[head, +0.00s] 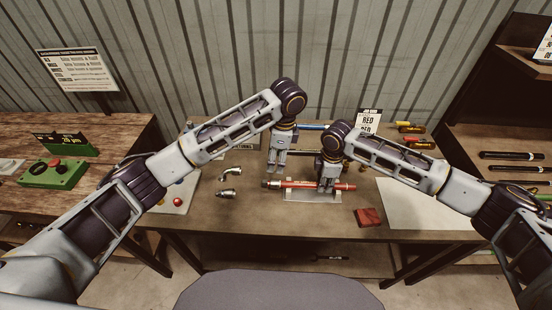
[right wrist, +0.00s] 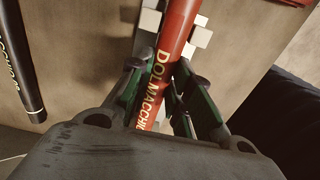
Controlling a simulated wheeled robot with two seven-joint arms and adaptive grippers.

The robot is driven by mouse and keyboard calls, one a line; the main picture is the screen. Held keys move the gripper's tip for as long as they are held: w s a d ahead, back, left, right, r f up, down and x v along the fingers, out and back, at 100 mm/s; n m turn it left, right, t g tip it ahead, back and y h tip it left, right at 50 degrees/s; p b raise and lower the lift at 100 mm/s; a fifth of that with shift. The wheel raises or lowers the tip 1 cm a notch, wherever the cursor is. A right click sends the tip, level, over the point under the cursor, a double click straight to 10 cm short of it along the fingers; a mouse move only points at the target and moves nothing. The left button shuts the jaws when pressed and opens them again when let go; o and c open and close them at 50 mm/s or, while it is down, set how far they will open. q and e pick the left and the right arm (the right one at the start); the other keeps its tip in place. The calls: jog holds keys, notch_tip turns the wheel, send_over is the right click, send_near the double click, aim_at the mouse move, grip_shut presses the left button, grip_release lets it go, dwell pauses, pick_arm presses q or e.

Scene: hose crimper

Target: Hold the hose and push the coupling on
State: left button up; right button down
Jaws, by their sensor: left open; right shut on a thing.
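A red hose (head: 300,185) lies level across a pale holder (head: 313,196) on the workbench. In the right wrist view the hose (right wrist: 174,45), with gold lettering, runs between the fingers. My right gripper (head: 328,186) points down and is shut on the hose; in the right wrist view its green-lined fingers (right wrist: 160,95) flank it. A metallic coupling (head: 272,184) sits at the hose's left end; how far it is on cannot be told. My left gripper (head: 275,172) is open, pointing down just above the coupling. Whether it touches the coupling cannot be told.
An elbow fitting (head: 232,172) and a straight fitting (head: 229,192) lie left of the coupling. A dark red block (head: 368,217) lies at front right. A job card (head: 369,121) stands behind my right gripper. A black hose (right wrist: 22,65) shows in the right wrist view.

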dwell(0.4)
jog(key=c, duration=1.2)
grip_release()
jog(key=shift+r, duration=0.1)
notch_tip(320, 180, up, 12)
